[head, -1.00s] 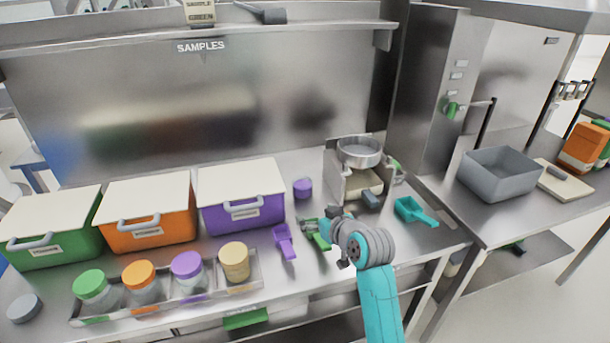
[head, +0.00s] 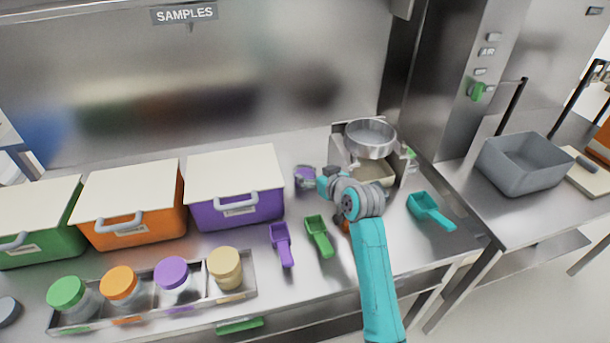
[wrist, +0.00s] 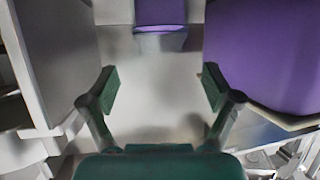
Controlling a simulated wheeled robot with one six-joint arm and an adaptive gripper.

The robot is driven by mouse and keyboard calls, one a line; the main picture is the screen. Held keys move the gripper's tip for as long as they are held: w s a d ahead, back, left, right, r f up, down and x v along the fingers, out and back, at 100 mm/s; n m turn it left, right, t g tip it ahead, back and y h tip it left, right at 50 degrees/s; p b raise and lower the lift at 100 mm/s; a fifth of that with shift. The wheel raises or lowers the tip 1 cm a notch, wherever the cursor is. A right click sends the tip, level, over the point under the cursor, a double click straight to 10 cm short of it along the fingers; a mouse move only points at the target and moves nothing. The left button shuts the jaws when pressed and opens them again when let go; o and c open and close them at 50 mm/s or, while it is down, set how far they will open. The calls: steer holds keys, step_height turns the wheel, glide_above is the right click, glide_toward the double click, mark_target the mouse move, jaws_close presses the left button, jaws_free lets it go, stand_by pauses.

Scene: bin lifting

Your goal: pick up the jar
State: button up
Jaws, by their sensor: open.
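A small purple cylinder (head: 304,173), possibly the jar, stands on the bench behind and to the right of the purple bin. Several lidded clear jars stand in a steel tray: green-lidded (head: 67,293), orange-lidded (head: 120,283), purple-lidded (head: 173,272) and beige-lidded (head: 225,263). My gripper (head: 316,183) is beside the small purple cylinder, partly overlapping it. In the wrist view my gripper (wrist: 161,90) is open, with bare grey surface between its dark green pads. A purple object (wrist: 160,13) shows beyond the pads at the top centre, likely that cylinder.
A purple bin (head: 240,208) is close left of my gripper; orange (head: 134,232) and green bins are farther left. A sieve machine (head: 370,137) stands close right. A grey tub (head: 523,163) is far right.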

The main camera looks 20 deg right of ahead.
mark_target(305, 167)
steer(key=shift+r+x, duration=0.2)
steer(key=shift+x, duration=2.8)
steer(key=shift+w, duration=0.1)
steer(key=c, duration=1.5)
